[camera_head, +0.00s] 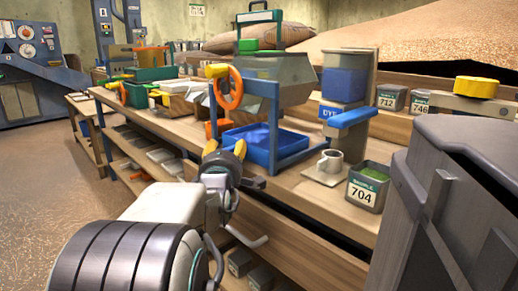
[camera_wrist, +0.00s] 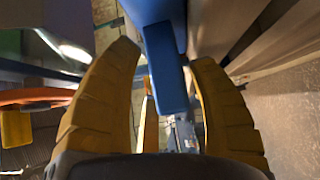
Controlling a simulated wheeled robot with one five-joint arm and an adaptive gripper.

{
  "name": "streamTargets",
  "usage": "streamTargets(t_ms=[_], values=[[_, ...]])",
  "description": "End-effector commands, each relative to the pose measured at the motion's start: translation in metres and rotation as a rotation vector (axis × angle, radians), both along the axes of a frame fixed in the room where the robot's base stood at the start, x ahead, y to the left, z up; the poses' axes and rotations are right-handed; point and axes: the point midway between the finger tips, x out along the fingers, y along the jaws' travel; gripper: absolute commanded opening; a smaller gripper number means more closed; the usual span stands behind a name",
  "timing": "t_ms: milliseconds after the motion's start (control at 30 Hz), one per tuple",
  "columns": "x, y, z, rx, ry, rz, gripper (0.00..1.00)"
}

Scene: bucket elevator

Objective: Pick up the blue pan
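The blue pan (camera_head: 262,145) is a shallow open tray on the wooden bench, under a blue-framed stand. My gripper (camera_head: 225,150) is at the pan's near left side in the head view, with its two yellow fingers apart. The fingers partly cover that side of the pan. In the wrist view my gripper (camera_wrist: 165,60) shows both yellow fingers spread. A blue bar-shaped surface (camera_wrist: 165,65) lies between them, and I cannot tell whether it is the pan or the stand. No contact or grip is visible.
The stand's blue frame (camera_head: 274,115) rises around the pan, with an orange ring (camera_head: 230,88) at its left. A white cup (camera_head: 329,163) and a green-filled sample tin (camera_head: 368,186) stand to the right. A grey bin (camera_head: 455,195) blocks the right foreground.

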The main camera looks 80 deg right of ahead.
Motion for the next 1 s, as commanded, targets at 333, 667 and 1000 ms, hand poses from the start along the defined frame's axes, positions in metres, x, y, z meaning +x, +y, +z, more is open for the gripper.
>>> streamTargets(t_ms=[333, 667, 1000], values=[[0.0, 0.0, 0.0, -0.001, 0.0, 0.0, 0.21], [0.0, 0.0, 0.006, -0.016, 0.0, 0.0, 0.04], [0.004, -0.005, 0.017, -0.017, 0.0, 0.006, 0.04]])
